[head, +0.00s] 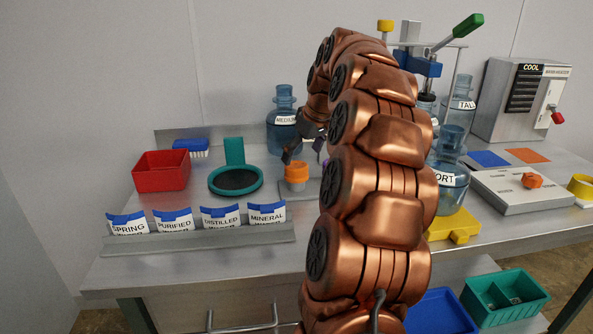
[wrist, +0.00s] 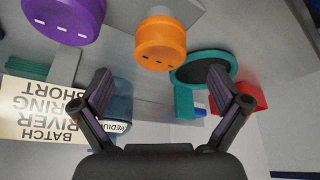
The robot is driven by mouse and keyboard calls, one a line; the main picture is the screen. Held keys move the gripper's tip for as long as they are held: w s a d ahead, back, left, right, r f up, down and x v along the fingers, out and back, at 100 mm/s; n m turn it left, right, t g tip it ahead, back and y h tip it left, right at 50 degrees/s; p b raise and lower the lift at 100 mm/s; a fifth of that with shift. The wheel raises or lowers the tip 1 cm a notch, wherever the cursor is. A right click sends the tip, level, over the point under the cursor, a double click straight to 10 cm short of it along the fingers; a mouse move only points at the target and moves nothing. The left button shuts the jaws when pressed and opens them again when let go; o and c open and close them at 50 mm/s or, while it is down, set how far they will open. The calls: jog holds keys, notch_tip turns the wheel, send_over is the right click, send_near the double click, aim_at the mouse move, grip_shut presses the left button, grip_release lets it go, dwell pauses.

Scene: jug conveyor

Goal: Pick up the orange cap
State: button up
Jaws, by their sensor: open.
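The orange cap (head: 296,172) stands upright on a grey base on the table, just right of the dark round pad. In the wrist view the orange cap (wrist: 160,44) is near the top middle, beyond the fingertips. My gripper (head: 304,149) is above and close to the cap in the head view. In the wrist view my gripper (wrist: 160,90) has its two fingers spread wide with nothing between them, apart from the cap. A purple cap (wrist: 65,18) is beside the orange one, mostly hidden by my arm in the head view.
A teal-rimmed round pad (head: 236,180), a red bin (head: 162,172) and a blue brush (head: 190,147) are to the left. A blue jug (head: 284,122) stands behind. Labelled holders sit on a front rail (head: 200,239). A printed card (wrist: 42,112) shows in the wrist view.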

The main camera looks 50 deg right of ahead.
aim_at(297, 165)
jog(key=shift+p+x, duration=0.3)
jog(key=shift+x, duration=2.55)
jog(key=shift+a, duration=0.1)
jog(key=shift+c, duration=0.4)
jog(key=c, duration=0.8)
